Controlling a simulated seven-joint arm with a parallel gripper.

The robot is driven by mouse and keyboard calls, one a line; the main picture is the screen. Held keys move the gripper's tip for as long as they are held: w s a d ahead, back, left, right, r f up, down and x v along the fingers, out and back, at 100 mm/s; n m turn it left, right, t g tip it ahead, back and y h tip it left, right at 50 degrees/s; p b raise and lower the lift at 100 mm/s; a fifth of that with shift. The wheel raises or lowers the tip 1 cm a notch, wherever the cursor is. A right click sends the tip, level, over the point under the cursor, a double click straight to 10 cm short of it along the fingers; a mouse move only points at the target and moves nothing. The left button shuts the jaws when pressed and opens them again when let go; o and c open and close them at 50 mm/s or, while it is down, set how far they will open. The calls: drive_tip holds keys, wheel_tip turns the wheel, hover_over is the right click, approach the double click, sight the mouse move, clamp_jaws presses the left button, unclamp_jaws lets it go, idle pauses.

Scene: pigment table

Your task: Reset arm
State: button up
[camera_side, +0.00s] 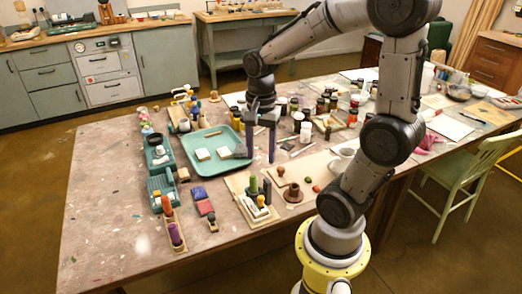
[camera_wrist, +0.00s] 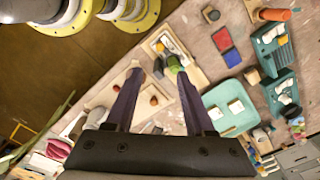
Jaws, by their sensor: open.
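My gripper (camera_side: 261,158) hangs fingers down over the table (camera_side: 110,190), beside the right edge of a green tray (camera_side: 188,140) that holds white blocks. In the wrist view my gripper (camera_wrist: 159,73) shows two purple fingers spread apart with nothing held between them. Beyond the fingertips in that view is a wooden board (camera_wrist: 150,44) with a green piece (camera_wrist: 174,64) near the right fingertip. Whether the fingertip touches it I cannot tell.
Teal racks (camera_side: 160,190) stand left of the tray. Red and blue blocks (camera_side: 204,207) lie in front of it. Several jars (camera_side: 298,122) crowd the area behind and right of my gripper. A green chair (camera_side: 478,178) stands at the right. The table's left part is mostly clear.

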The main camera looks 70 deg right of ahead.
drive_tip(key=s+a+r+n+t, duration=0.2)
drive_tip(key=a+n, duration=0.3)
drive_tip(key=n, duration=0.4)
drive_tip(key=s+a+r+n+t, duration=0.3)
drive_tip(key=a+r+n, duration=0.2)
drive_tip(key=n, duration=0.4)
drive_tip(key=shift+t, duration=0.3)
